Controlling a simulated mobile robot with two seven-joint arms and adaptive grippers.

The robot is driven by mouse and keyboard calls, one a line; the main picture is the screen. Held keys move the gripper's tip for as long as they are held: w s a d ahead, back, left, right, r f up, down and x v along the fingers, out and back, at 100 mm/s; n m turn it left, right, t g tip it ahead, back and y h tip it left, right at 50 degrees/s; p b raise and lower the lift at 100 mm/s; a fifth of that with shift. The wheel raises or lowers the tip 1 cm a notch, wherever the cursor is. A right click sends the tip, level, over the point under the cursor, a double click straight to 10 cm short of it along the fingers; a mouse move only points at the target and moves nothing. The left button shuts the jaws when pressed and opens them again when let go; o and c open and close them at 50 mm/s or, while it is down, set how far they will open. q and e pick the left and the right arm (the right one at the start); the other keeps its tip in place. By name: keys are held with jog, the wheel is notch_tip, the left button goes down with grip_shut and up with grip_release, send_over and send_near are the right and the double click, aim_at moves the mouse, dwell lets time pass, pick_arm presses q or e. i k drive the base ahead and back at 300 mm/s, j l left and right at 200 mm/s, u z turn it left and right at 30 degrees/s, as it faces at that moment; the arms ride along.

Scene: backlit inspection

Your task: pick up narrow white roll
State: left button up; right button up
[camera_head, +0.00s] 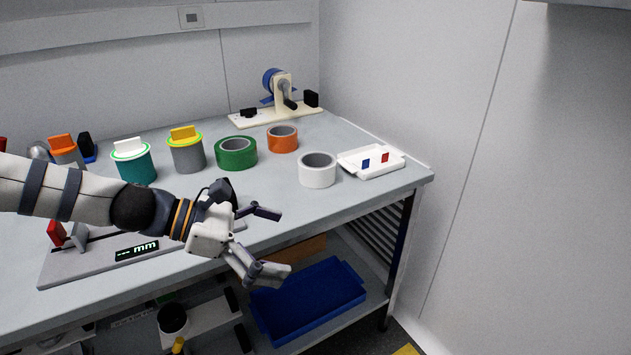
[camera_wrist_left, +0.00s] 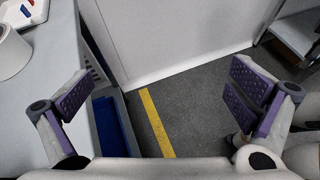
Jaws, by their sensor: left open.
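The narrow white roll (camera_head: 317,176) lies flat on the grey table near its right end, its round hole facing up. Part of it shows at the left edge of the left wrist view (camera_wrist_left: 9,55). My left gripper (camera_head: 274,243) is open and empty, with its fingers spread past the table's front edge. It is in front of the roll and to its left, clearly apart from it. In the left wrist view the open jaws (camera_wrist_left: 163,95) have only the floor and table side between them. My right gripper is not in view.
A green roll (camera_head: 236,160) and an orange roll (camera_head: 282,144) lie behind the white roll. A white tray (camera_head: 357,171) with small blue and red pieces is just right of it. A tape dispenser (camera_head: 270,116) stands behind. A blue bin (camera_head: 322,325) sits on the lower shelf.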

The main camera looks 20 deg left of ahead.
aim_at(317, 170)
jog(key=i+j, duration=0.7)
jog(key=i, duration=0.15)
